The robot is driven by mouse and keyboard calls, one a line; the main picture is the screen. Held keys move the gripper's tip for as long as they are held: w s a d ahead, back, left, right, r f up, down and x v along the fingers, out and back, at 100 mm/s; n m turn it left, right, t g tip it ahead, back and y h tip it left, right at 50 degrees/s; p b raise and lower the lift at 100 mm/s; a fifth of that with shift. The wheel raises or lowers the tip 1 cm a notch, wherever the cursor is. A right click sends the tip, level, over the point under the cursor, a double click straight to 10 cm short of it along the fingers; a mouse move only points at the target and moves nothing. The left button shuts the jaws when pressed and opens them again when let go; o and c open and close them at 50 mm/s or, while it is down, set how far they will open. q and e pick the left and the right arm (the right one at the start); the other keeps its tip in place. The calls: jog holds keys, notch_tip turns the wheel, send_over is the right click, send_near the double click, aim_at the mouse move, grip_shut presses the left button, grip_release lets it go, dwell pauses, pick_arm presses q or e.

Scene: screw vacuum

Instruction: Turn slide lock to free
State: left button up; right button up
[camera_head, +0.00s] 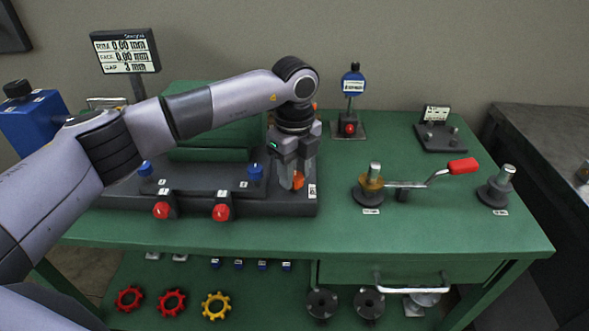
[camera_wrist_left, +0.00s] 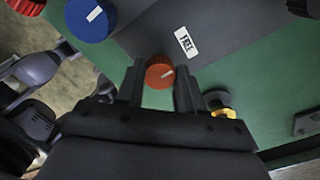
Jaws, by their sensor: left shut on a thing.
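The slide lock is an orange-red knob (camera_head: 298,180) with a pale pointer line, at the right end of the dark base plate. My right gripper is not in view.
Red knobs (camera_head: 161,210) and blue knobs (camera_head: 255,172) sit on the dark plate (camera_head: 265,208). A post with a brass collar (camera_head: 373,183) and a red-handled lever (camera_head: 464,166) stand right. A blue dial gauge (camera_head: 353,82) stands behind. The green table front right is clear.

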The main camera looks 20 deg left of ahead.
pick_arm(q)
jog(key=o, duration=1)
jog(key=shift+o, duration=0.2)
jog(key=shift+r, duration=3.65)
jog(key=shift+s+f, duration=0.1)
